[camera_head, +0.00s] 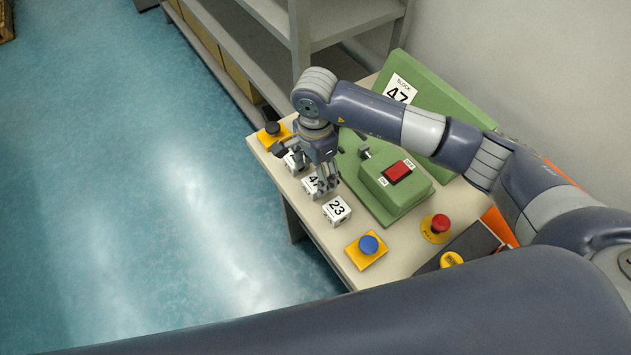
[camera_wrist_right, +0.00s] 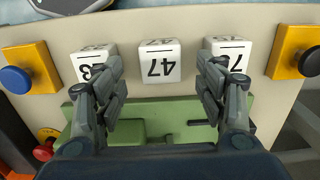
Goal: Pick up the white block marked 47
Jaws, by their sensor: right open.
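The white block marked 47 (camera_head: 311,186) stands in the middle of a row of white blocks near the table's edge. In the wrist view, block 47 (camera_wrist_right: 159,61) shows upside down, ahead of and between the fingers. My right gripper (camera_head: 326,188) is over the row in the head view, partly covering block 47. In the wrist view, the right gripper (camera_wrist_right: 162,92) is open, with a finger to each side and nothing held. Whether the fingers touch any block cannot be told. My left gripper is not in view.
A block marked 23 (camera_head: 337,210) stands on one side of block 47 and a third block (camera_wrist_right: 228,54) on the other, close to the fingers. A blue button (camera_head: 369,245), a black button (camera_head: 272,129) and a green machine (camera_head: 405,199) with a red switch are nearby.

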